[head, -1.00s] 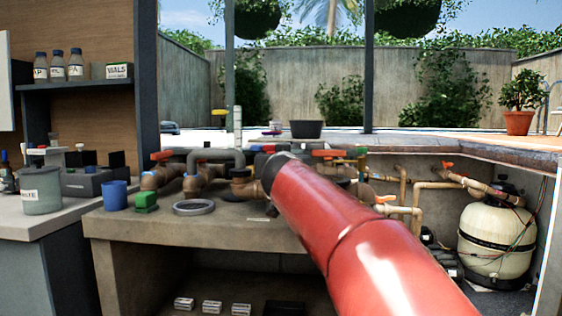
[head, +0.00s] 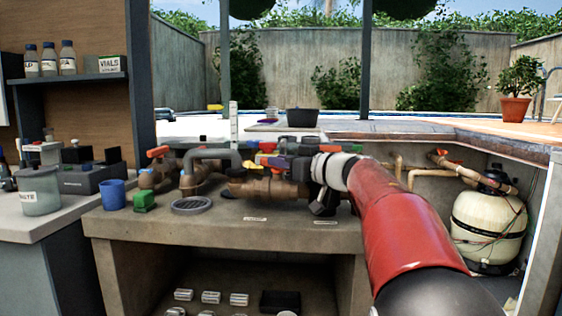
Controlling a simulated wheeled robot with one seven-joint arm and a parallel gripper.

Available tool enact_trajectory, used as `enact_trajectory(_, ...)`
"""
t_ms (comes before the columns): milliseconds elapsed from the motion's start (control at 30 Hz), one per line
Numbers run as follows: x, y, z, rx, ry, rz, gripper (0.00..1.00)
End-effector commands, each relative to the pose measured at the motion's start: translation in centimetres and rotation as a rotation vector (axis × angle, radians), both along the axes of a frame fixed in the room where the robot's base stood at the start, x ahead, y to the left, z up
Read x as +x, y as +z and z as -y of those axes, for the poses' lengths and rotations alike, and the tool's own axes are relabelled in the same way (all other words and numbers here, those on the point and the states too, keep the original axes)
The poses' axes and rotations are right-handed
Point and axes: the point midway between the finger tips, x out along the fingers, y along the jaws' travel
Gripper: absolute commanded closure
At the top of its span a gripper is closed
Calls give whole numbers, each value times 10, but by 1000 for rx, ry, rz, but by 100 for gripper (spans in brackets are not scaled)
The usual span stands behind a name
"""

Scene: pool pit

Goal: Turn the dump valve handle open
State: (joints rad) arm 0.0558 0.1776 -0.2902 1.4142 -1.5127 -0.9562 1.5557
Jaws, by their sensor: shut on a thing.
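Brown pipes and valves with coloured handles stand on the stone bench. My red arm reaches in from the lower right. My gripper (head: 293,160), dark and small, is at the right part of the pipework, in front of the wrist's white and black end. It is shut on a valve handle (head: 274,162), which looks red. The fingertips are small and partly hidden among the fittings, and I cannot read any label or the exact angle of the handle. An orange-red handle (head: 157,152) is on the left pipes, and a grey bent pipe (head: 208,154) is beside it.
A blue cup (head: 114,195), a green block (head: 144,201) and a grey ring (head: 192,205) sit on the bench (head: 240,233), left of the arm. A cream filter tank (head: 488,229) stands at the right. The bench front is mostly clear.

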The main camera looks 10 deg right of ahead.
Motion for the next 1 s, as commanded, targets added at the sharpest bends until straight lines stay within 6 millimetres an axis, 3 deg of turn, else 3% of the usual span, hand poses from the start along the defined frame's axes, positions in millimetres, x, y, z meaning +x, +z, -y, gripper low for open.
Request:
enact_trajectory(400,3,2,3,2,217,4,100)
enact_trajectory(1000,2,3,3,2,260,6,100)
